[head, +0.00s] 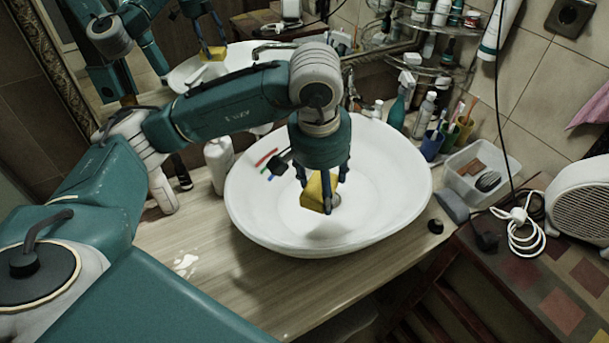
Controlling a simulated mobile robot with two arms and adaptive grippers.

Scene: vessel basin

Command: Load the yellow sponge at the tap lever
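The yellow sponge (316,196) is between the fingers of my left gripper (321,181) in the head view. The fingers point down and appear closed on its sides. The gripper holds it above the white vessel basin (400,208), with a shadow below it. The tap and its lever are not clearly visible; my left forearm and wrist cover the area behind the basin. A tap shows only as a reflection in the mirror (232,28). My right gripper is not in view.
Bottles, a blue cup (432,146) and a plastic tray (508,157) crowd the right. A white heater (585,205) is far right.

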